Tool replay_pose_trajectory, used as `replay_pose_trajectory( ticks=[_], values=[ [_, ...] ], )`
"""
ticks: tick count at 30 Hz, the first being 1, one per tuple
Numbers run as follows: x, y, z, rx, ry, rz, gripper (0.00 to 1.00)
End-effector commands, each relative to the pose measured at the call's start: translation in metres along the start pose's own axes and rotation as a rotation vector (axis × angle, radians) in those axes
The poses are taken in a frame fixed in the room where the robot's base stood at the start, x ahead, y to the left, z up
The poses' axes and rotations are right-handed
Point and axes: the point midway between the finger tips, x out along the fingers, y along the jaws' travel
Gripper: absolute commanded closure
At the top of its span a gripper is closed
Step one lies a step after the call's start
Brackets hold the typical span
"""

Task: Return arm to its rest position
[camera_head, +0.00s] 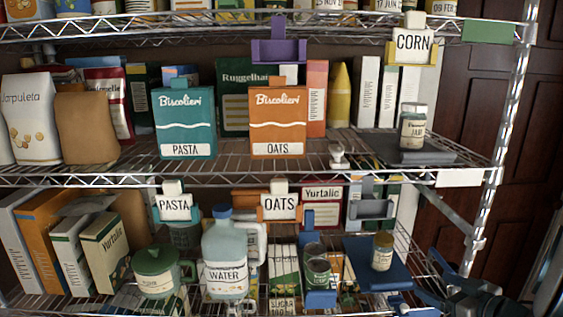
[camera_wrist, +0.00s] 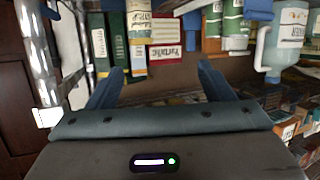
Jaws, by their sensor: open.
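My gripper (camera_wrist: 158,85) shows in the wrist view with its two blue fingers spread wide apart. Nothing is held between them. The wrist view looks past the fingers at shelf goods that appear upside down, among them a red and white Yurtalic box (camera_wrist: 166,52). In the head view, dark blue parts of my arm (camera_head: 455,298) show at the lower right, beside the lower shelf. Most of the arm is outside the head view.
A teal PASTA box (camera_head: 185,124) and an orange OATS box (camera_head: 278,122) stand on the middle shelf. A jar (camera_head: 413,127) stands at its right. The lower shelf holds a WATER jug (camera_head: 226,262) and a can (camera_head: 382,252). A metal post (camera_head: 497,150) bounds the rack.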

Motion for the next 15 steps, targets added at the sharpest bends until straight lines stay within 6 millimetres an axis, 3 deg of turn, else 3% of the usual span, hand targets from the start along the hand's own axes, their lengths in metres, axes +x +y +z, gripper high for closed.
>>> replay_pose_trajectory(
  ticks=[15],
  values=[
    [0.022,0.015,-0.032,-0.103,-0.126,0.303,0.25]
  ],
)
